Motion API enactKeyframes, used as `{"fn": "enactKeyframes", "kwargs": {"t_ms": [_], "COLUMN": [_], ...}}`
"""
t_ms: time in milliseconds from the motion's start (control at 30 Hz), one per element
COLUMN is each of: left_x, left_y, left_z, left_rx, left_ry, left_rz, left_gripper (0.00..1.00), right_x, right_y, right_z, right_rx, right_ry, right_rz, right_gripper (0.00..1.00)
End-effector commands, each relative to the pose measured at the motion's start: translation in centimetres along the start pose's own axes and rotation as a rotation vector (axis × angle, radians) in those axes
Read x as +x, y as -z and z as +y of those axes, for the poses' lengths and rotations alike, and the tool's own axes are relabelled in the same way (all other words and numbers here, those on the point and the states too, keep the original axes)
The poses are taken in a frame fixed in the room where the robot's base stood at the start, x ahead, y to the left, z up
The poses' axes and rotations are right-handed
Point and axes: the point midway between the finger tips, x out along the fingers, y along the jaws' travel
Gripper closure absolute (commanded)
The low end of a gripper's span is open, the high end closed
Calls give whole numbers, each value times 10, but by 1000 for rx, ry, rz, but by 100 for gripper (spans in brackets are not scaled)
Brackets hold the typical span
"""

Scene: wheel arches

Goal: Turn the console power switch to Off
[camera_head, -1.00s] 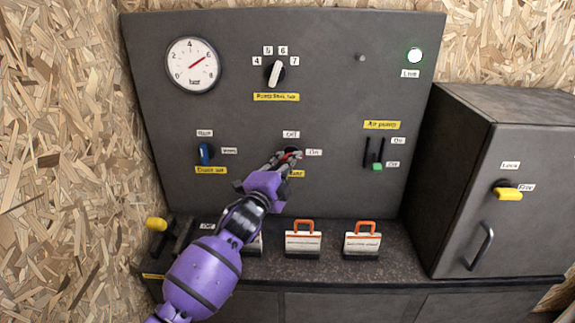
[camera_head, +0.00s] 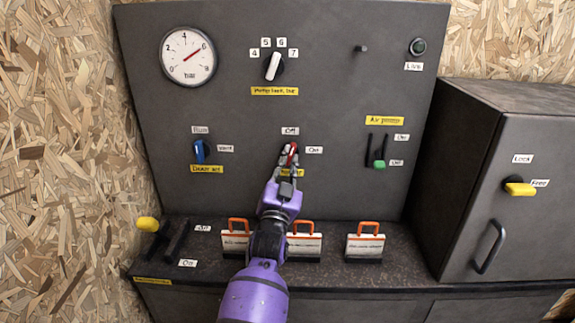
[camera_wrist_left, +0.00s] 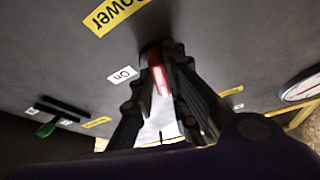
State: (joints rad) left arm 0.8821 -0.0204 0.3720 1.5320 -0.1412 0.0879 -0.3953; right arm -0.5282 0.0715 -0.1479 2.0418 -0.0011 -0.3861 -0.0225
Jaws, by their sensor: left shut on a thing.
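The console power switch is a red handle (camera_head: 293,152) in the middle of the dark upright console panel. It stands nearly upright, toward the "Off" label (camera_head: 290,131) above it; the "On" label (camera_head: 315,150) is to its right. My left gripper (camera_head: 288,157) reaches up from below and is shut on the red handle. In the left wrist view the red handle (camera_wrist_left: 161,82) lies between the two dark fingers (camera_wrist_left: 163,75). The yellow label below the switch is partly hidden by the gripper in the head view. My right gripper is not in view.
The live lamp (camera_head: 417,46) at top right is dark. The air pump slider (camera_head: 379,164), blue switch (camera_head: 200,152) and selector knob (camera_head: 273,67) are on the panel. Orange-handled holders (camera_head: 365,242) stand on the ledge below. A grey cabinet (camera_head: 515,190) is at the right.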

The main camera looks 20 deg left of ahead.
Motion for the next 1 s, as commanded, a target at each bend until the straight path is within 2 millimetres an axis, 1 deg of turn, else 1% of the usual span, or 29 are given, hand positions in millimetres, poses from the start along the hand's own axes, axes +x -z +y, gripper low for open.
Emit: {"fn": "enactKeyframes", "kwargs": {"t_ms": [200, 400, 700, 1000], "left_x": [0, 0, 0, 0], "left_y": [-1, 0, 0, 0], "left_z": [3, 4, 4, 4], "left_rx": [-157, -257, -324, -333], "left_ry": [64, 105, 133, 136], "left_rz": [-3, -3, -3, -3], "left_gripper": [100, 100, 100, 100], "right_x": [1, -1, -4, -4], "right_y": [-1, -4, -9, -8], "right_z": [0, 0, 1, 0], "right_rx": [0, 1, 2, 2], "right_ry": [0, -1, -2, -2], "right_rz": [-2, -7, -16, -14], "right_gripper": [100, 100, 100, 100]}}
